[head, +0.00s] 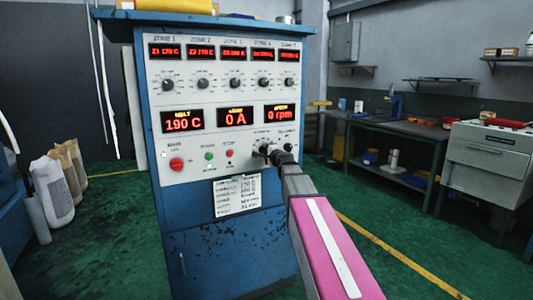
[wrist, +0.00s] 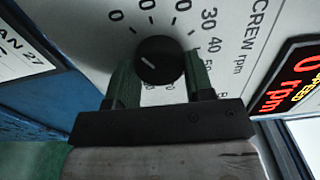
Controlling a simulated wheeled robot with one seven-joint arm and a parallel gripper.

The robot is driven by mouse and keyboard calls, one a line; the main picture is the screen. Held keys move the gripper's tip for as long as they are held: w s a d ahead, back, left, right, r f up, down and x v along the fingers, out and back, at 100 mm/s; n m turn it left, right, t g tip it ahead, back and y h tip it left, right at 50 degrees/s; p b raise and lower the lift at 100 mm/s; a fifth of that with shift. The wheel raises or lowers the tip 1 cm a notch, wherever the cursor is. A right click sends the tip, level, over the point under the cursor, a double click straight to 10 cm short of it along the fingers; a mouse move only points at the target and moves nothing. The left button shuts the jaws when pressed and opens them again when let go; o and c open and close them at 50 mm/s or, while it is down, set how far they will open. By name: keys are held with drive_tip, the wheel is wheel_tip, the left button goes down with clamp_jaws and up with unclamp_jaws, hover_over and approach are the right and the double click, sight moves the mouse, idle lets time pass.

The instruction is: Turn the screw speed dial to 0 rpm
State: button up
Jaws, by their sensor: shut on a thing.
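The screw speed dial (wrist: 159,58) is a round black knob on the pale panel, with a short white pointer line toward its left side in the wrist view. Numbers such as 30, 40 and 50 are printed around it, partly cut off or covered. My gripper (wrist: 160,75) has one green-padded finger on each side of the dial and is shut on it. The red speed display (head: 281,114) reads 0 rpm.
The blue control cabinet (head: 225,235) carries zone displays, a row of small knobs and a red stop button (head: 176,164). A written card (head: 237,196) hangs below. A workbench (head: 395,135) and a grey drawer unit (head: 488,160) stand to the right. Sacks (head: 52,190) stand left.

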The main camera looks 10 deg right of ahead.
drive_tip(key=shift+n, duration=0.3)
drive_tip(key=o, duration=0.9)
drive_tip(key=v, duration=1)
drive_tip(key=shift+s, duration=0.4)
